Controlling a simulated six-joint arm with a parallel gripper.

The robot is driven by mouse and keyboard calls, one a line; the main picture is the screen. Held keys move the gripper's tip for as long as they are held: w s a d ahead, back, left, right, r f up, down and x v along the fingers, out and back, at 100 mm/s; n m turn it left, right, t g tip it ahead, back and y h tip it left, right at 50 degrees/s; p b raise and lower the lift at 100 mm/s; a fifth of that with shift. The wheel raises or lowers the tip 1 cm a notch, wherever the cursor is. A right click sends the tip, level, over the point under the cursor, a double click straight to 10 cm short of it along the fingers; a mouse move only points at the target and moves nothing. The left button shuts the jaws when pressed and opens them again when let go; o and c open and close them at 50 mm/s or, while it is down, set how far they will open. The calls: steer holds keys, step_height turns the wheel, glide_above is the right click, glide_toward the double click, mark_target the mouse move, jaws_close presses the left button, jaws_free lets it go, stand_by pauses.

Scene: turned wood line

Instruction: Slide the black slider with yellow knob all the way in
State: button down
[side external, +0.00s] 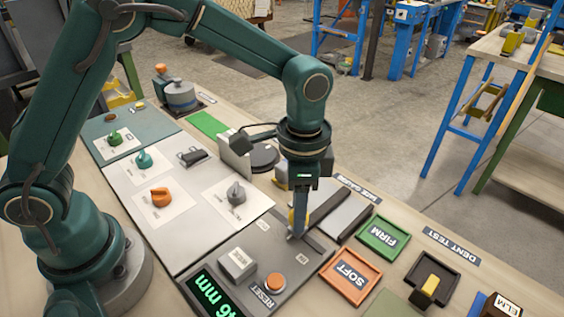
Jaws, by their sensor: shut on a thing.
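My gripper (297,228) points down over the grey gauge panel in the side external view. It is shut on the yellow knob (291,216), which shows only as a small yellow patch at the left of the fingers. The black slider (315,243) shows as a dark strip low on the panel beside the fingertips. The fingers hide much of the knob and part of the slider, so I cannot tell exactly how far in the slider is.
Close by are a green display (216,298), an orange reset button (275,283), a grey block (237,263), a green FIRM tray (382,238) and an orange SOFT tray (351,275). A yellow block (430,286) lies in a black tray at right. Several knobs stand on the left panels.

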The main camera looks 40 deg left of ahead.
steer(key=d, duration=0.5)
steer(key=shift+r, duration=0.1)
steer(key=shift+c, duration=2.3)
jaws_free()
steer(key=shift+a, duration=0.1)
steer(key=shift+r, duration=2.55)
